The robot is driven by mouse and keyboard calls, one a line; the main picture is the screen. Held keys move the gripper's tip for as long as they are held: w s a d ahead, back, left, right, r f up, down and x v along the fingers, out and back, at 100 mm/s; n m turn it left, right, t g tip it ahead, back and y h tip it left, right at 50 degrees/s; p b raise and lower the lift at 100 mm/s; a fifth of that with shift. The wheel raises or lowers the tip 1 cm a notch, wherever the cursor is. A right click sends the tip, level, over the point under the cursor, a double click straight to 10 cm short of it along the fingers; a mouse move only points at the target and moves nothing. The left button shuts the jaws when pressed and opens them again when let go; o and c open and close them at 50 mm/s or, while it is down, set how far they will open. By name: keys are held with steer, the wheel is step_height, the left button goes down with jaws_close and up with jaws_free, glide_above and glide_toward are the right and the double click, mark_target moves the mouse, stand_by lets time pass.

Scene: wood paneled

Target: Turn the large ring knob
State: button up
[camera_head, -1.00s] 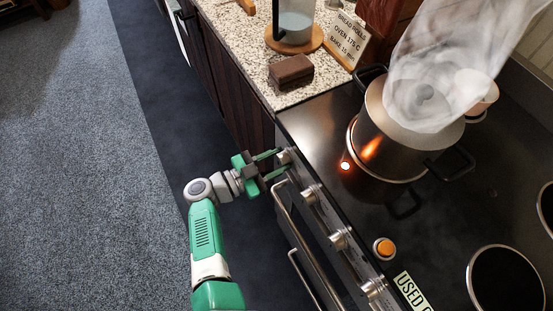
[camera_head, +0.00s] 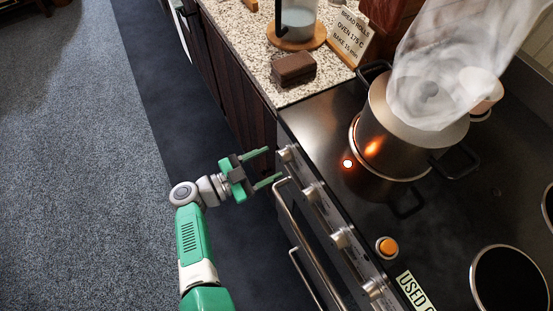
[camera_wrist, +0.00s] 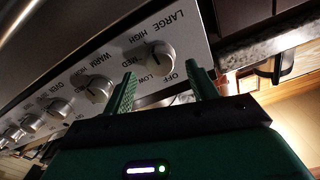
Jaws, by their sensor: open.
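The large ring knob (camera_head: 286,153) is a silver dial at the far end of the stove's front panel. In the wrist view the knob (camera_wrist: 159,55) has "LARGE" printed by it, with marks reading OFF, LOW, MED and HIGH around it. Its exact pointer setting is too small to tell. My gripper (camera_head: 274,163) is open and empty, its two green fingers pointing at the panel just short of the knob. In the wrist view my gripper (camera_wrist: 160,73) has its fingertips spread to either side of the knob, with no visible contact.
More knobs (camera_head: 311,191) line the panel above the oven handle (camera_head: 305,237). An orange button (camera_head: 387,247) sits nearer. The carpet (camera_head: 80,190) at left is clear.

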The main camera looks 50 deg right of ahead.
steer(key=v, duration=0.4)
steer(key=shift+b, duration=0.35)
